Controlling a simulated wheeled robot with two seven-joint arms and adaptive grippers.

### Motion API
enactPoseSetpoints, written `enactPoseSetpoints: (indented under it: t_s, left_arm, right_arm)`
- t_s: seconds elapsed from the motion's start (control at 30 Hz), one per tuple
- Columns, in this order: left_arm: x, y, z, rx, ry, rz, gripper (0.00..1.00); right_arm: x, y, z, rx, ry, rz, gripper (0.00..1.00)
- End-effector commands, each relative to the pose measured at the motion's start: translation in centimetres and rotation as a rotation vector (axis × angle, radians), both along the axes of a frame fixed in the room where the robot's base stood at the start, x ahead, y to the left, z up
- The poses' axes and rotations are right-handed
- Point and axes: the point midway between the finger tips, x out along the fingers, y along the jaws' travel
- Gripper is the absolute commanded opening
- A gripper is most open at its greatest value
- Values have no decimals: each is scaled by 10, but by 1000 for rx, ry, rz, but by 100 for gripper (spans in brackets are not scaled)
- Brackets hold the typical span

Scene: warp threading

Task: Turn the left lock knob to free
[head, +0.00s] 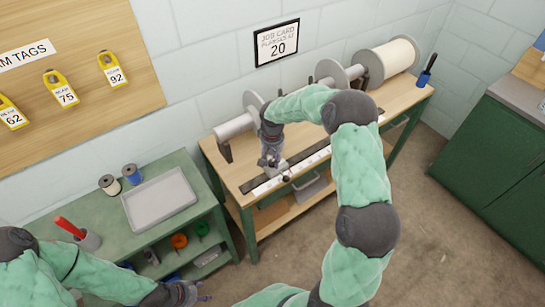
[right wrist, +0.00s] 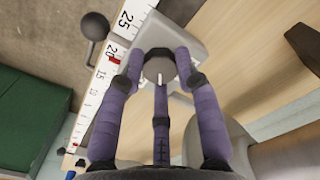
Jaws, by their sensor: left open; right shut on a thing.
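A round grey lock knob (right wrist: 158,68) with a white mark sits on a pale grey block (right wrist: 182,42) beside the ruler in the right wrist view. The purple fingers of my right gripper (right wrist: 158,76) close around the knob. In the head view my right gripper (head: 270,163) is over the left part of the wooden bench, at the dark rail, and hides most of the knob. My left gripper (head: 187,293) is open and empty, low in the head view, in front of the green table and away from the bench.
A white ruler (right wrist: 93,101) with a red marker (right wrist: 113,59) near 20 runs beside the block. A black ball handle (right wrist: 94,27) sticks out nearby. Rollers (head: 388,62) stand behind the rail. A job card (head: 277,43) reads 20. A grey tray (head: 159,199) lies on the green table.

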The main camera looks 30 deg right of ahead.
Motion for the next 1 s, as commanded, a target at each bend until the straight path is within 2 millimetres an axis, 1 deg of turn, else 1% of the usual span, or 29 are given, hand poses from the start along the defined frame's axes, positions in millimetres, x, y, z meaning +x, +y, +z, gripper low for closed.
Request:
enactPoseSetpoints:
  t_s: [0.03, 0.7, 1.0]
  left_arm:
    - [0, 0, 5, 0, 0, 0, 48]
    - [0, 0, 38, 0, 0, 0, 48]
    - [0, 0, 48, 0, 0, 0, 48]
  right_arm:
    - [3, -1, 5, -2, -9, 40, 1]
    - [4, 0, 5, -3, -12, 671, 1]
    - [5, 1, 5, -5, -13, 887, 1]
